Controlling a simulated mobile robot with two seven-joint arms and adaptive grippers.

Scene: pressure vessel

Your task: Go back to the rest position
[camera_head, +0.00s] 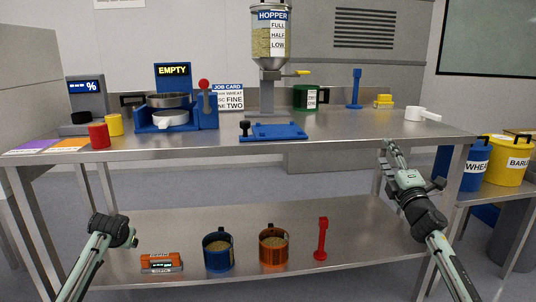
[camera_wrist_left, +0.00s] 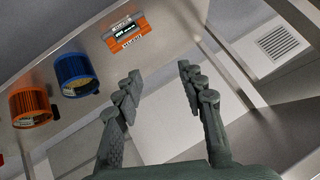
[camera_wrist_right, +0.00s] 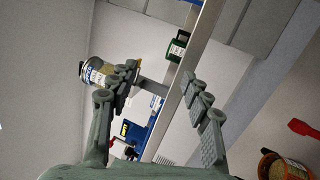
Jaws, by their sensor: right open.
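My right gripper (camera_head: 393,152) is raised at the right end of the steel workbench (camera_head: 330,148), near its front edge. In the right wrist view its fingers (camera_wrist_right: 160,80) are spread with nothing between them. My left gripper (camera_wrist_left: 157,82) is low, in front of the bench's lower shelf at the left. In the left wrist view its fingers are apart and empty. In the head view its fingertips are hard to make out. Neither gripper touches any object that I can see.
The lower shelf (camera_head: 360,240) holds an orange device (camera_head: 161,263), a blue container (camera_head: 218,264), an orange container (camera_head: 273,263) and a red tool (camera_head: 321,240). A hopper (camera_head: 271,35), blue tray (camera_head: 273,132) and white scoop (camera_head: 421,114) are on top. A yellow bucket (camera_head: 507,174) stands at right.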

